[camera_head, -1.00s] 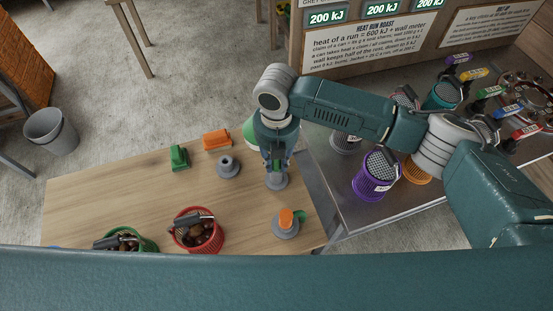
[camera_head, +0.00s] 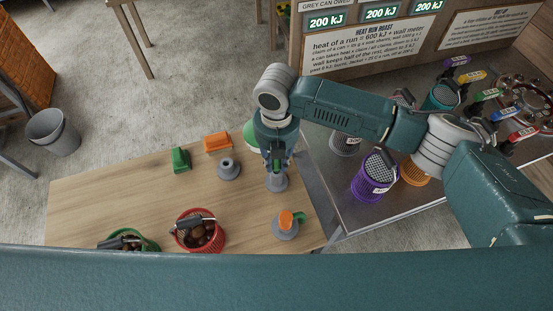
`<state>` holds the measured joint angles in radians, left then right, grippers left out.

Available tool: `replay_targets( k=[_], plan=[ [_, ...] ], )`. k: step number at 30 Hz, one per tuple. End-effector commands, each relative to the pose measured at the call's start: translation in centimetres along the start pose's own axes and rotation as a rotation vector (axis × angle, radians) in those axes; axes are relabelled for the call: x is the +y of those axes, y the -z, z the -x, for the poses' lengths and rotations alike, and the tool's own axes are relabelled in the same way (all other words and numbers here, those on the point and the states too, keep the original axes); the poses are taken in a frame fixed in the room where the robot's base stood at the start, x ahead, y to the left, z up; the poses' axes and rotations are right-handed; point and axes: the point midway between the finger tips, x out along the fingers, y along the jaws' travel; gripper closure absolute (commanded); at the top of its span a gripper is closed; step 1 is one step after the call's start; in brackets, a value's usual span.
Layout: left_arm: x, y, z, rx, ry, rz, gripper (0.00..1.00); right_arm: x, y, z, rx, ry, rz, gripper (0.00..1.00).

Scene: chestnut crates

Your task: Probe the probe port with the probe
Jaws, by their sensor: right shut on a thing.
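My right gripper (camera_head: 276,167) points down at the table's right part and is shut on a slim thing, apparently the probe, mostly hidden between the fingers. Directly below it is a grey round stand (camera_head: 277,183). I cannot tell whether the held thing touches that stand. A second grey stand (camera_head: 228,169) with a dark opening on top is to the left. A third grey stand (camera_head: 286,229) nearer me carries an orange piece (camera_head: 286,218) with a green part beside it. I cannot tell which of these is the probe port. My left gripper is out of view.
On the wooden table (camera_head: 110,205) are a green block (camera_head: 181,160), an orange block (camera_head: 217,143), a red basket (camera_head: 181,239) and a green basket (camera_head: 149,243). A purple basket (camera_head: 369,186) stands on the metal table at right. The wooden table's left part is clear.

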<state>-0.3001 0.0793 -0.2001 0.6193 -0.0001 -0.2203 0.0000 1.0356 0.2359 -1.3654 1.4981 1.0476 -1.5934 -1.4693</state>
Motion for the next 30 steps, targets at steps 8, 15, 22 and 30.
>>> replay_targets(
  k=[8, 15, 22, 30],
  plan=[
    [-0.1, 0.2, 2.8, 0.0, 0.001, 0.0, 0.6, 0.0, 0.0, 2.7, 0.0, 0.0, 0.0, 1.0],
    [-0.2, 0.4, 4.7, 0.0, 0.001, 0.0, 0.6, 0.0, 0.0, 4.6, 0.0, 0.0, 0.0, 1.0],
    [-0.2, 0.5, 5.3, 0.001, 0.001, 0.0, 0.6, 0.0, 0.0, 5.1, 0.0, 0.0, 0.0, 1.0],
    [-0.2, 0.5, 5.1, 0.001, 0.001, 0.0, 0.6, -0.1, -0.1, 5.1, 0.0, -0.001, -0.017, 1.0]
  ],
)
